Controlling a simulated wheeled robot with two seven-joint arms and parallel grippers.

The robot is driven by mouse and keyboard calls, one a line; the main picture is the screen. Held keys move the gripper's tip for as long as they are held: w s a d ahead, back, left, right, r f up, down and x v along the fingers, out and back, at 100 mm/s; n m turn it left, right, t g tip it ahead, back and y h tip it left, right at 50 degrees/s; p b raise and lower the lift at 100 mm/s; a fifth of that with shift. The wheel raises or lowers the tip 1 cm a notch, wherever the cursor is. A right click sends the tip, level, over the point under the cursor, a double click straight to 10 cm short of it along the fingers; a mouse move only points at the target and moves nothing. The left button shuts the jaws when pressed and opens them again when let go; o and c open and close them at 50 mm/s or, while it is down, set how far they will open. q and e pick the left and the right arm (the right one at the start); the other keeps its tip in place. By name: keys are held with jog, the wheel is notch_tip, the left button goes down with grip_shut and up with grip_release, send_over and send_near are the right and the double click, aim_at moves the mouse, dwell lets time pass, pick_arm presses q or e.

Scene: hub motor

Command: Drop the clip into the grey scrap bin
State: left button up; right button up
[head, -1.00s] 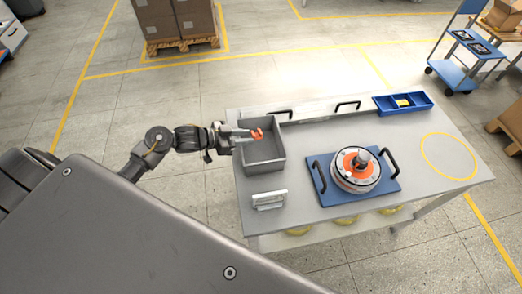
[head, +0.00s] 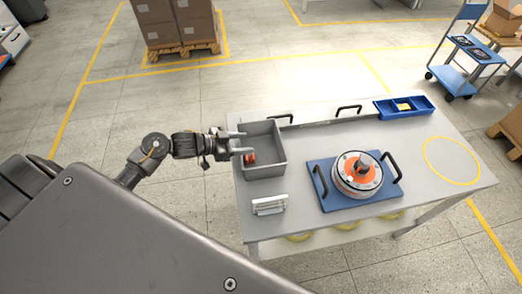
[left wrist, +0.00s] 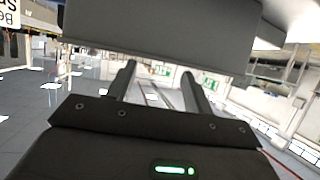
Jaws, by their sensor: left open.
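The orange-red clip (head: 249,158) shows inside the grey scrap bin (head: 268,171), near its left wall and below my fingers. I cannot tell whether it rests on the bin floor. My left gripper (head: 245,143) is open, its two fingers apart and reaching over the bin's left rim, with nothing between them. In the left wrist view the two dark fingers (left wrist: 160,82) are apart and empty, and a broad grey surface fills the top. My right gripper is not in view.
The bin stands on the back left of a grey workbench (head: 420,190). A white-grey holder (head: 269,205) stands in front of it. To the right is a hub motor (head: 358,175) on a blue board (head: 325,195). A blue tray (head: 404,107) sits at the back, near a yellow circle.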

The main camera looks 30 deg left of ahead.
pick_arm(q)
jog(key=b+v, duration=0.1)
jog(key=v, duration=0.9)
jog(key=shift+b, duration=0.4)
jog(key=shift+r, duration=0.1)
